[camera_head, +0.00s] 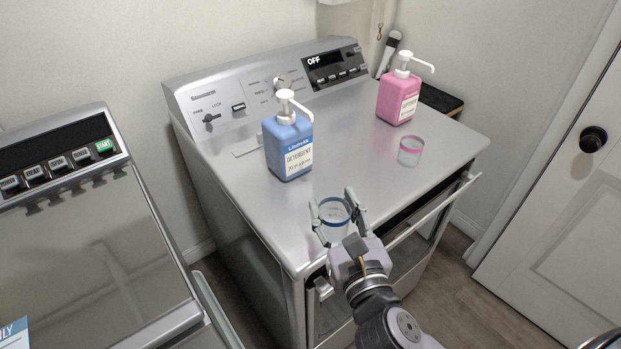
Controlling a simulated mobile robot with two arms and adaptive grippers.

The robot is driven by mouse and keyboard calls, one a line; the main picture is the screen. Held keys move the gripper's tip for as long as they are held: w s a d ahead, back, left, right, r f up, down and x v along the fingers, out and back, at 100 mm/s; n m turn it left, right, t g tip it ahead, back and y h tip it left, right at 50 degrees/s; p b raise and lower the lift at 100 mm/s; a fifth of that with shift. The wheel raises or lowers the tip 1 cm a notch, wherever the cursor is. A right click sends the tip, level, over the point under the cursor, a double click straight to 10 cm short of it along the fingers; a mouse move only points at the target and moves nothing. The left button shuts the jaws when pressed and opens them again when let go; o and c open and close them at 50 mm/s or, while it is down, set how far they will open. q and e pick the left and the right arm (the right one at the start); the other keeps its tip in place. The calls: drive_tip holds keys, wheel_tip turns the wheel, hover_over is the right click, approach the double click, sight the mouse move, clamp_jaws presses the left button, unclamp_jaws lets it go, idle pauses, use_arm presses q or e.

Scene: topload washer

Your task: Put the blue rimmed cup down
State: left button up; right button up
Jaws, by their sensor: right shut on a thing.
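The blue rimmed cup (334,213) is a small clear cup with a blue rim, near the front edge of the washer top (255,220). My right gripper (336,208) comes from the bottom of the head view and is shut on the cup, one finger on each side. The cup looks upright. I cannot tell whether its base touches the top, because the gripper hides its lower part. My left gripper is not in view.
A blue detergent bottle (288,148) stands behind the cup. A pink bottle (398,97) and a pink rimmed cup (410,152) stand to the right. Bare top lies between them. Another appliance (90,240) is at left, a door (560,200) at right.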

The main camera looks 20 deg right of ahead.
sight(329, 213)
drive_tip(key=w+p, duration=0.1)
drive_tip(key=w, duration=0.4)
drive_tip(key=w+p, duration=0.1)
drive_tip(key=w, duration=0.4)
drive_tip(key=w+p, duration=0.1)
drive_tip(key=w, duration=0.4)
drive_tip(key=shift+w+d, duration=0.25)
drive_tip(key=shift+d, duration=0.1)
drive_tip(key=shift+f+b, duration=0.3)
drive_tip(key=shift+f, duration=1.5)
drive_tip(key=o, duration=0.9)
drive_tip(key=shift+f, duration=0.1)
drive_tip(key=shift+o, duration=0.2)
drive_tip(key=shift+s, duration=0.1)
drive_tip(key=s+b, duration=0.1)
drive_tip(key=s, duration=0.9)
drive_tip(key=shift+s+a+b, duration=0.2)
drive_tip(key=shift+s+b, duration=0.1)
drive_tip(key=shift+b, duration=0.05)
drive_tip(key=shift+s, duration=0.6)
